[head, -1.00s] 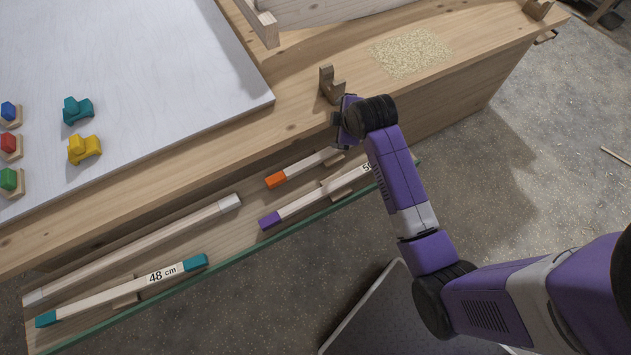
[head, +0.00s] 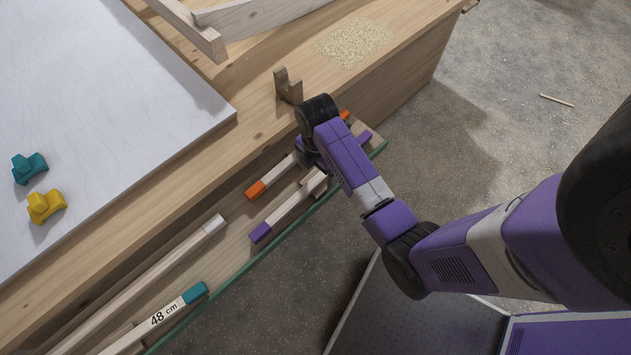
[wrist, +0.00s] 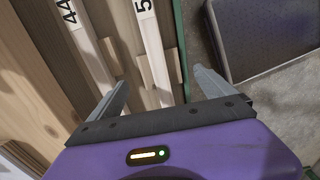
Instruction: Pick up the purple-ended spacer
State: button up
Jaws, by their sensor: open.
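The purple-ended spacer (head: 290,209) is a pale wooden bar with purple ends, lying on the low shelf along the bench front. My arm hides its middle in the head view. In the wrist view a pale bar marked with a 5 (wrist: 152,52) runs between my open fingers; its ends are out of view there. My gripper (wrist: 160,78) is open and empty above the bar, one finger on each side. In the head view my gripper (head: 308,163) is mostly hidden by my wrist.
An orange-ended spacer (head: 273,175) lies parallel, close on the bench side; its label reads 44 in the wrist view (wrist: 68,12). A teal-ended 48 cm spacer (head: 178,307) and a white-ended bar (head: 170,261) lie farther left. A green edge (head: 262,250) borders the shelf.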

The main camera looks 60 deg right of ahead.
aim_at(316, 180)
jog(key=shift+a+f, duration=0.1)
jog(key=shift+f, duration=2.25)
jog(key=shift+f, duration=0.2)
grip_shut()
